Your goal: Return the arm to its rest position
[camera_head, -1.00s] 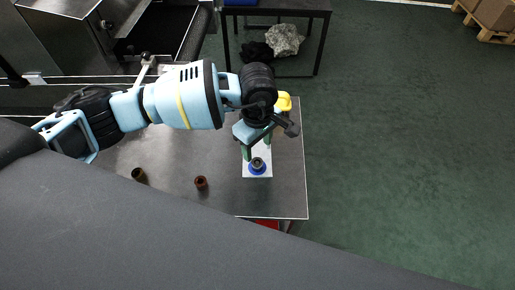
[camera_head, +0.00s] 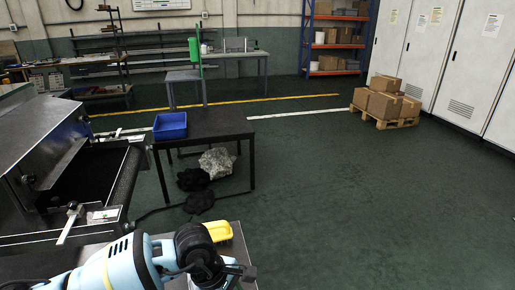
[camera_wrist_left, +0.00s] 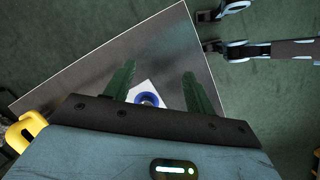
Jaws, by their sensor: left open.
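My left gripper (camera_wrist_left: 158,84) is open, with its two green fingers spread apart in the left wrist view. A blue ring (camera_wrist_left: 148,99) on a white pad (camera_wrist_left: 138,90) shows between the fingers; no finger visibly holds it. In the head view my left arm enters at the bottom, and the gripper (camera_head: 236,271) shows only in part at the lower edge, its fingertips out of frame. My right gripper is not clearly in view.
The metal table (camera_wrist_left: 95,62) lies under the gripper. A yellow object (camera_wrist_left: 25,131) is close beside it. In the head view, a dark table (camera_head: 215,123) with a blue bin (camera_head: 170,126) stands beyond; the dryer (camera_head: 60,155) is at left.

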